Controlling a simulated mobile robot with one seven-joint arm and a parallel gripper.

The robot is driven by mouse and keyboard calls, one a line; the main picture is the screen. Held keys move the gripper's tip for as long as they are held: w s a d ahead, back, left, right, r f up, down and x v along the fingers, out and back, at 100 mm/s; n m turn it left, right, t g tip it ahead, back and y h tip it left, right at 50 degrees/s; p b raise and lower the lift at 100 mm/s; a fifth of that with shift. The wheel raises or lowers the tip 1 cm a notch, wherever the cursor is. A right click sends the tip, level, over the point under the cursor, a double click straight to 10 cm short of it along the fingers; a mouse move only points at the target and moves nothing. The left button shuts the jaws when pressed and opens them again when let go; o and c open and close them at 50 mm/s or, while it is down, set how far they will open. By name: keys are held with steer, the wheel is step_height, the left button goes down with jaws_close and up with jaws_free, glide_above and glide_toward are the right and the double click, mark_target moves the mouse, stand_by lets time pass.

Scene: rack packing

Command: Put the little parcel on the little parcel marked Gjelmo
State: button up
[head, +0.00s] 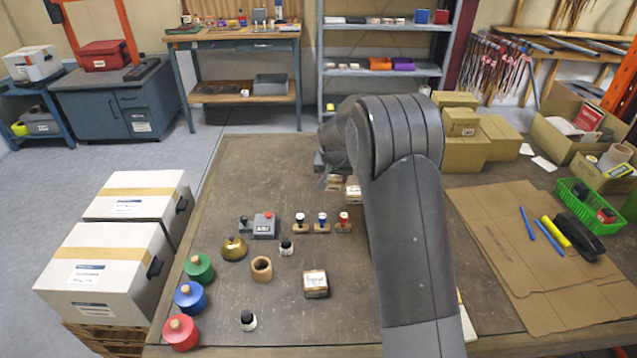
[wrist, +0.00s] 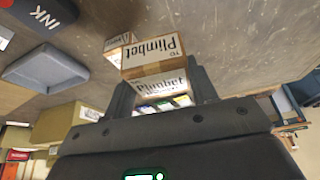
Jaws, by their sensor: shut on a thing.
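My gripper (wrist: 162,92) is shut on a little parcel (wrist: 160,82) with white labels reading "Plimbot" and brown tape. In the head view this parcel (head: 333,184) shows small at my gripper, partly hidden by my arm. A second little parcel (wrist: 116,46) is just beyond it in the wrist view; its label is not readable there. In the head view a little parcel (head: 353,191) shows beside my arm. Another little parcel (head: 316,284) lies on the front middle of the table, apart from my gripper; its dark lettering is too small to read surely.
Three stamps (head: 322,222) and an ink pad (head: 265,225) stand left of my arm. A wooden cup (head: 262,268), a brass bell (head: 234,248) and coloured knobbed weights (head: 189,296) are nearer the left edge. Flat cardboard (head: 510,240) covers the right. The table's far left is clear.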

steer(key=d+r+m+h, duration=0.1)
steer(key=d+r+m, duration=0.25)
steer(key=d, duration=1.35)
glide_above(356, 188)
steer(key=s, duration=0.2)
steer(key=shift+g, duration=0.3)
steer(key=f, duration=0.6)
steer(key=shift+w+a, duration=0.2)
steer(key=shift+w, duration=0.05)
steer(key=shift+f, duration=1.95)
steer(key=shift+f, duration=0.1)
steer(key=o, duration=1)
steer(key=shift+f, duration=0.1)
